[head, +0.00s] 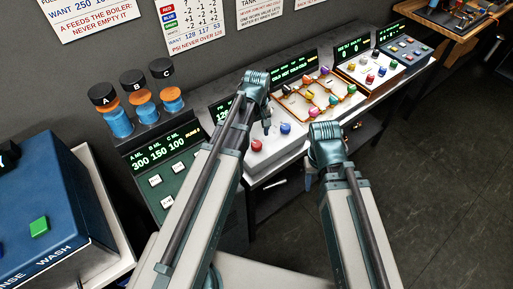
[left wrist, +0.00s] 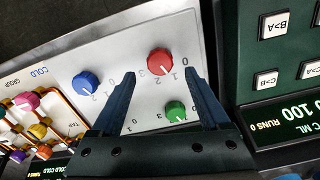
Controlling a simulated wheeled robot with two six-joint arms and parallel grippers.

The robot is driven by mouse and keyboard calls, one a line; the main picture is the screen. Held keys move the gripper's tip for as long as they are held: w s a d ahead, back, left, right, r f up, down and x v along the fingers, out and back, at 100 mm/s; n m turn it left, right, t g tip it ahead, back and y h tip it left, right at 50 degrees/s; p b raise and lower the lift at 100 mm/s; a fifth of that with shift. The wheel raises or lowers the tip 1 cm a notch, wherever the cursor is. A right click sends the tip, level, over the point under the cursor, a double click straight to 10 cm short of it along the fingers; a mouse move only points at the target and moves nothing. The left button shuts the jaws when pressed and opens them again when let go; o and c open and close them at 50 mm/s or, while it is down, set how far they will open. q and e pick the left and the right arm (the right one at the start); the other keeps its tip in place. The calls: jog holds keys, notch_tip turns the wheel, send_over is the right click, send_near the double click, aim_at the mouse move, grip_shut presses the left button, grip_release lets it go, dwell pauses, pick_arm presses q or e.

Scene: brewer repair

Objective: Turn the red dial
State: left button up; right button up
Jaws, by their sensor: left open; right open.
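The red dial (head: 257,145) is a round knob on the sloping white panel (head: 275,149), near its front edge. In the left wrist view the red dial (left wrist: 159,61) has printed numbers beside it, and its exact setting is hard to read. My left gripper (head: 267,131) points down at the panel. In the left wrist view its two fingers (left wrist: 161,73) are open, one on each side of the red dial; I cannot tell whether they touch it. My right gripper (head: 308,181) is open, partly hidden behind its own wrist, right of the panel and off the dials.
A blue dial (left wrist: 86,83) and a green dial (left wrist: 175,111) sit close to the red one. A panel of coloured knobs (head: 318,94) lies to the right. A green button panel (head: 165,184) adjoins on the left. Open floor (head: 445,150) lies to the right.

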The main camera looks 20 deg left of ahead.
aim_at(257, 143)
pick_arm(q)
notch_tip(257, 143, down, 5)
jog(key=b, duration=0.3)
jog(key=shift+b, duration=0.4)
jog(key=shift+r, duration=0.1)
grip_shut()
